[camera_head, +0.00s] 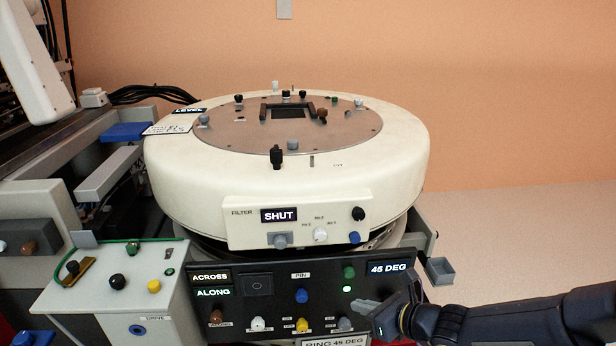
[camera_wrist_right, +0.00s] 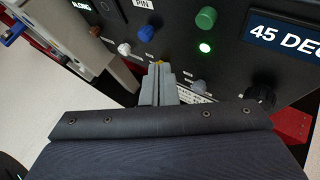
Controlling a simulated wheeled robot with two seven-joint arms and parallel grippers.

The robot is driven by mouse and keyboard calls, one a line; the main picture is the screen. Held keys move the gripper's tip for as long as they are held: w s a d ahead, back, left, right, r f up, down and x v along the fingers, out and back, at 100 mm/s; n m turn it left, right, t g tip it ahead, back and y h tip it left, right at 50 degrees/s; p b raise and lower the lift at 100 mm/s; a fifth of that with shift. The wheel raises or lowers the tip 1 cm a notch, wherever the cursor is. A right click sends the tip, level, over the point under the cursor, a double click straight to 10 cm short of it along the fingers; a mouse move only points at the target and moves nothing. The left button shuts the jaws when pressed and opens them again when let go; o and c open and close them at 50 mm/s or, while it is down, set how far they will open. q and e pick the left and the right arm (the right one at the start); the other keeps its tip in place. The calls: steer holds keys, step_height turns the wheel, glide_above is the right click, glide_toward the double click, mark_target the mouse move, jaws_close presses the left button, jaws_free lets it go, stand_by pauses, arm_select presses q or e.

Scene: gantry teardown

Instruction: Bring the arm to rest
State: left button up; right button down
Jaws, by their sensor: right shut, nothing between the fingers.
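My right gripper (camera_head: 362,307) comes in from the lower right in the head view, with its grey fingers pressed together and nothing between them. It is in front of the black control panel (camera_head: 245,318), near the lower knobs. In the right wrist view the shut fingertips (camera_wrist_right: 160,72) point at the panel, over a yellow knob (camera_wrist_right: 161,62); I cannot tell whether they touch it. A blue knob (camera_wrist_right: 146,33) and a green knob (camera_wrist_right: 206,17) with a lit green lamp are just beyond. My left gripper is not in view.
A round cream gantry ring (camera_head: 180,170) stands behind the panel, its filter box (camera_head: 240,236) reading SHUT. The panel display (camera_head: 388,268) reads 45 DEG. A pale drive box (camera_head: 90,290) with knobs is at left. Open floor (camera_head: 540,235) lies at right.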

steer(key=s+a+r+n+g+y, duration=0.1)
steer(key=s+a+r+n+g, duration=0.2)
steer(key=s+r+n, duration=0.9)
steer(key=s+d+f+n+h, duration=0.2)
steer(key=s+d+n+h, duration=0.15)
steer(key=s+n, duration=0.35)
steer(key=s+d+f+n+h, duration=0.25)
steer(key=s+d+n, duration=0.2)
steer(key=n, duration=0.45)
step_height(320, 180, up, 16)
steer(key=p, duration=1.6)
steer(key=shift+s+f+g+y, duration=0.15)
steer(key=shift+s+g+y, duration=0.15)
steer(key=shift+s+g, duration=0.15)
steer(key=shift+d, duration=0.1)
